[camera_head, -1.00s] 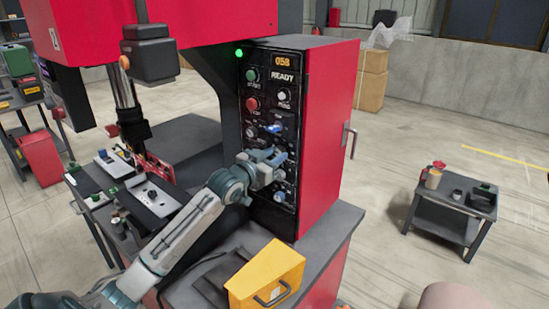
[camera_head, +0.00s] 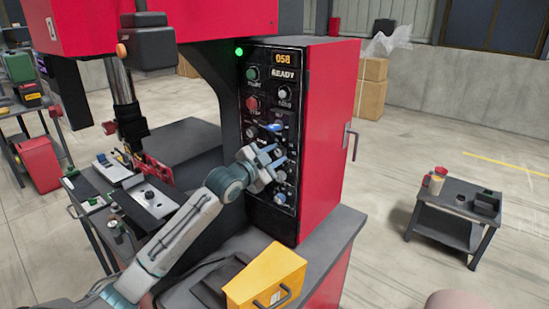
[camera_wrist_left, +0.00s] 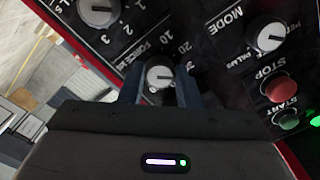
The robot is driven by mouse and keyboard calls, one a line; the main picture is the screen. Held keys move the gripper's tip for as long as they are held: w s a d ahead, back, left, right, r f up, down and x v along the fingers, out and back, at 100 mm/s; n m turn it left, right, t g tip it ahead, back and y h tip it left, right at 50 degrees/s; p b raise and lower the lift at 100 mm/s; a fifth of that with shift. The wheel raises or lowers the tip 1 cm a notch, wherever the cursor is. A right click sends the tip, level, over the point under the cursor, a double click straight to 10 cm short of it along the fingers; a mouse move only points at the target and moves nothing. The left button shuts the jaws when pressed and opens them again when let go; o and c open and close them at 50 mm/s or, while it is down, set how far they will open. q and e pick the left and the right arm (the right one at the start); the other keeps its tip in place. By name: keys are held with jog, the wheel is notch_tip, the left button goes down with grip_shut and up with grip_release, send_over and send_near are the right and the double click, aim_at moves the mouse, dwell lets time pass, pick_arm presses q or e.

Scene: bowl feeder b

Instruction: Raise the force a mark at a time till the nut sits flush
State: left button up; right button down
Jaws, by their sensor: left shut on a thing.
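The press's black control panel (camera_head: 285,75) shows 058 and READY in the head view. My left gripper (camera_head: 276,157) is at the middle of this panel, its two blue-grey fingers tilted. In the left wrist view the fingers are shut on either side of a pale round force knob (camera_wrist_left: 160,75), whose scale shows 10, 20 and 30. My gripper mostly hides this knob in the head view. A red tool (camera_head: 152,170) is under the press ram (camera_head: 125,100); no nut can be made out there. My right gripper is not in view.
Near the force knob are a mode knob (camera_wrist_left: 268,35), a red stop button (camera_wrist_left: 280,88) and a green start button (camera_wrist_left: 287,120). A yellow box (camera_head: 265,275) with a handle stands on the front ledge. A small dark table (camera_head: 455,210) stands at right, with open floor around it.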

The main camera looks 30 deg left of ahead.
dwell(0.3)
pick_arm(q)
jog(key=o, duration=1)
jog(key=shift+s, duration=0.1)
